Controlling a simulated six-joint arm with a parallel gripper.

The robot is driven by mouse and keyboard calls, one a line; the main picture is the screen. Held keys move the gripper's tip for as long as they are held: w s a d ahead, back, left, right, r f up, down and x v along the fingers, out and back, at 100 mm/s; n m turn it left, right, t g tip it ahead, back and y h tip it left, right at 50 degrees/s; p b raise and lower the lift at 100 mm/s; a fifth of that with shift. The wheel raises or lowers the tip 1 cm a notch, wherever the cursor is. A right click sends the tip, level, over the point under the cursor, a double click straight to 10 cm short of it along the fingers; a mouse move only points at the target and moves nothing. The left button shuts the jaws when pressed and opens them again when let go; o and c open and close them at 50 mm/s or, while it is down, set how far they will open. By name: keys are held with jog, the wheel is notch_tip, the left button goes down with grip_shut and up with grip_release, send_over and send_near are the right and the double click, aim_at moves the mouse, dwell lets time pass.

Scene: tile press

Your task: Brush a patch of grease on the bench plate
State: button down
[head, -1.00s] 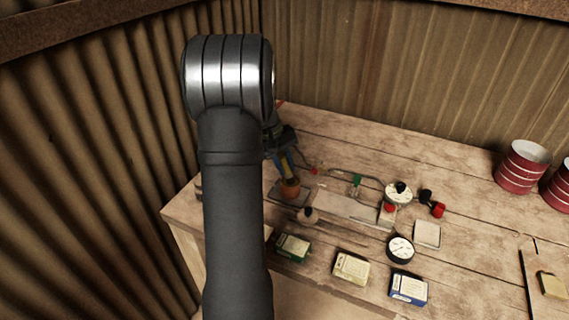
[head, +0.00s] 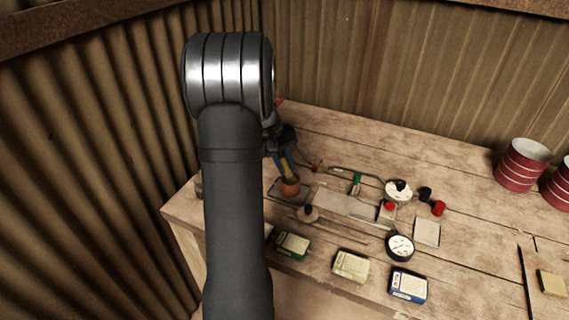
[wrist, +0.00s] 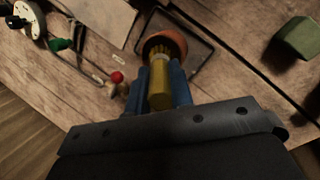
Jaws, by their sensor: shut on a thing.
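My gripper (wrist: 160,84) has blue fingers shut on the yellow handle (wrist: 160,95) of what looks like a brush. In the wrist view its far end reaches the mouth of an orange-brown pot (wrist: 172,39); whether it is inside or just above is unclear. In the head view the pot (head: 290,187) stands at a dark tray (head: 273,193), with the yellow handle (head: 287,167) above it. A pale flat plate (head: 340,205) lies right of the pot. I cannot make out any grease on it. My arm hides part of the bench's left side.
Right of the pot are a wire with a green part (head: 357,182), a white dial (head: 399,193), a black-rimmed gauge (head: 400,247) and red and black knobs (head: 438,208). Small boxes (head: 351,266) line the front. Red tins (head: 523,166) stand far right. Corrugated walls close the left and back.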

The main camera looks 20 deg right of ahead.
dwell(0.4)
jog(key=shift+r, duration=3.45)
